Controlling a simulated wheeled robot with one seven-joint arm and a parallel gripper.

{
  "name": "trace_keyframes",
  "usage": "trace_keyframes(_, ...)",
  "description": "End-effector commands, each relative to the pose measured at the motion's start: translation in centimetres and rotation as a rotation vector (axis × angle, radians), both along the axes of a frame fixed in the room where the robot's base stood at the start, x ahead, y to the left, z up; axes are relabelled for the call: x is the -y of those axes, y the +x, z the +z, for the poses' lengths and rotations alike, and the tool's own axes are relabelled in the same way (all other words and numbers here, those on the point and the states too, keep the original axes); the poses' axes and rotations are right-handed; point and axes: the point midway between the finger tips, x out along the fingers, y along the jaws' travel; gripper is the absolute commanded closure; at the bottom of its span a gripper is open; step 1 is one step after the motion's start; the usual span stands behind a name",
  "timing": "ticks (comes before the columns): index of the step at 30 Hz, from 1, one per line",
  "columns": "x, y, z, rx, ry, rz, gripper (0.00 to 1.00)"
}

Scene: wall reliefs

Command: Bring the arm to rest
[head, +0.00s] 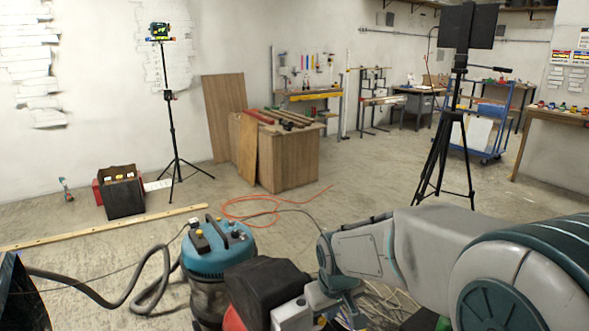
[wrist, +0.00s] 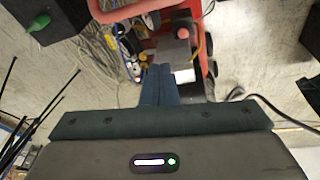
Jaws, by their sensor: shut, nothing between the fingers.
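My gripper (wrist: 160,72) shows in the wrist view with its two dark fingers together and nothing between them. It is above a red-framed holder (wrist: 207,68) with mixed tools and small items in it; I cannot tell whether the fingertips touch anything. In the head view my arm reaches in from the lower right, bent, with its wrist end low near the bottom middle. The fingers cannot be made out clearly there.
A blue-topped vacuum (head: 217,245) with a black hose (head: 130,300) stands left of my arm. An orange cable (head: 250,208) lies on the floor. A wooden crate (head: 290,160), a tripod with a laser (head: 171,120) and a black light stand (head: 443,150) are farther back.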

Motion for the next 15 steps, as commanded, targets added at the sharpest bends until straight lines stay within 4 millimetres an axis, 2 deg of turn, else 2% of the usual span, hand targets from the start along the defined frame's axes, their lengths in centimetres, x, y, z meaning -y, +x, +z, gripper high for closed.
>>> trace_keyframes(1, 0.8, -1.2, 3.6, 0.005, -0.005, -0.03, 1.0)
trace_keyframes(3, 1.9, -2.9, 6.2, 0.005, -0.007, -0.077, 1.0)
trace_keyframes(9, 4.6, -7.9, 13.2, 0.005, 0.007, -0.21, 1.0)
trace_keyframes(12, 5.6, -10.5, 16.2, 0.005, 0.027, -0.272, 1.0)
trace_keyframes(15, 6.4, -12.7, 18.5, 0.001, 0.051, -0.325, 1.0)
